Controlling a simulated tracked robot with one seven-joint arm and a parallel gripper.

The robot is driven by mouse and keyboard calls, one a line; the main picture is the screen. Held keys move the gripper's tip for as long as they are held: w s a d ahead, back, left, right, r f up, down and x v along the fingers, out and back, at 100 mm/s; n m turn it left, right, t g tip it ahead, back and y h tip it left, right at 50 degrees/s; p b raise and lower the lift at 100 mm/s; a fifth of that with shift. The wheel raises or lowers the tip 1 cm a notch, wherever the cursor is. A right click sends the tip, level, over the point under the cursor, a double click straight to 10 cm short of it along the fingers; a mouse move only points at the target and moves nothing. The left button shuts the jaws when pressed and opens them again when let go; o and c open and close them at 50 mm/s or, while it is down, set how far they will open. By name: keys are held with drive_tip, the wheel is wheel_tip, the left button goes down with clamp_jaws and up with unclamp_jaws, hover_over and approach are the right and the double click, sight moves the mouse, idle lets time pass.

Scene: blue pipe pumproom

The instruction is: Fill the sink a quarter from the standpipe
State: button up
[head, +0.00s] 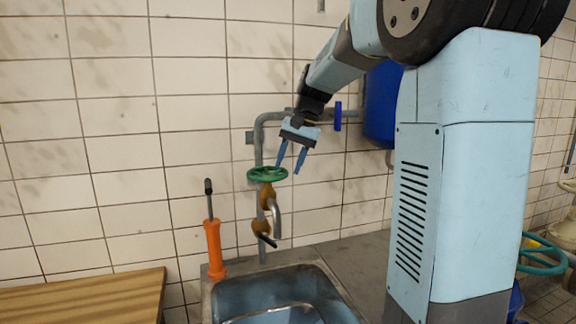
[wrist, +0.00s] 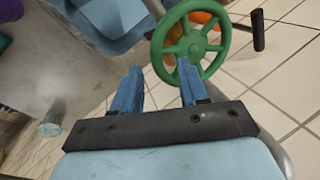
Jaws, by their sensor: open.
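The grey standpipe (head: 262,232) rises against the tiled wall behind the sink (head: 339,292), with brass-coloured fittings and a curved spout (head: 275,222) on it. A green spoked handwheel (head: 267,174) lies roughly level above the spout. My gripper (head: 291,160) is open and empty, its blue fingers pointing down just above and right of the handwheel. In the wrist view, the handwheel (wrist: 192,45) shows just past the fingertips of my gripper (wrist: 159,66), the right one overlapping its rim. I cannot tell if they touch. The sink's water level is unclear.
An orange-handled tool (head: 214,245) with a dark rod stands upright at the sink's left back corner. A small blue wheel (head: 338,116) sits on the upper pipe beside a blue tank (head: 381,112). A wooden tabletop (head: 85,299) is at lower left. Wall space left is clear.

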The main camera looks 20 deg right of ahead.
drive_tip(key=shift+a+f, duration=0.15)
drive_tip(key=shift+f, duration=0.35)
drive_tip(key=shift+c, duration=0.3)
clamp_jaws()
